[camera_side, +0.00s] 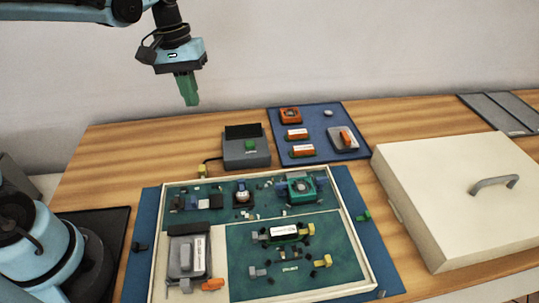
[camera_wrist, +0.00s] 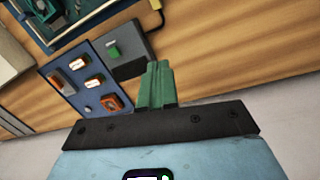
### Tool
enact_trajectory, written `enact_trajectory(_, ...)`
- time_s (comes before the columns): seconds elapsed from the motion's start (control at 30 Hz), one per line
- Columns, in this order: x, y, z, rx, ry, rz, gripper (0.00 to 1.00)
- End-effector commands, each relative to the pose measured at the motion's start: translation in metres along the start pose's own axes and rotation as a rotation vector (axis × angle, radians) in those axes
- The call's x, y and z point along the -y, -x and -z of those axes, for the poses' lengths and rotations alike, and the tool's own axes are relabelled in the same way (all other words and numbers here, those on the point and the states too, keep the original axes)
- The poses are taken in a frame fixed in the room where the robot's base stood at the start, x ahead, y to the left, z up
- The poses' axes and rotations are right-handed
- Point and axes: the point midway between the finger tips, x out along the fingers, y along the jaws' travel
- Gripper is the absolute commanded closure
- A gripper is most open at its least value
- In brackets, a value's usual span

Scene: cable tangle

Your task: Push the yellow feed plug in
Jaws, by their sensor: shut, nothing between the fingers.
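A small yellow plug (camera_side: 202,170) sits at the left of the grey box (camera_side: 246,147), by the board's back edge, with a black cable running to the box. It also shows at the top edge of the wrist view (camera_wrist: 156,4). How deep it sits cannot be told at this size. My gripper (camera_side: 191,103) is shut and empty, with green fingers pointing down, well above the table behind the grey box. In the wrist view the shut fingers (camera_wrist: 157,66) are close to the grey box in the picture. Another yellow connector (camera_side: 323,261) lies on the board's lower right section.
A framed board (camera_side: 157,240) with several small parts fills the front middle. A blue mat (camera_side: 318,120) with orange and grey modules lies behind it. A large cream case (camera_side: 440,200) stands at right. Bare wood (camera_side: 130,150) is free at the back left.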

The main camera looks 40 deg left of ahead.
Motion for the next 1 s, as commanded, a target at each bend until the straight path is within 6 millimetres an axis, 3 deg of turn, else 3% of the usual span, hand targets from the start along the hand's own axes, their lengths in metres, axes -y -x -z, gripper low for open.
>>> enact_trajectory(0.2,0.004,-0.015,0.031,0.175,0.154,0.035,1.0)
enact_trajectory(0.43,0.009,-0.028,0.045,0.283,0.241,0.062,1.0)
enact_trajectory(0.67,0.01,-0.038,0.044,0.301,0.254,0.068,1.0)
enact_trajectory(1.0,0.011,-0.086,0.029,0.299,0.252,0.067,1.0)
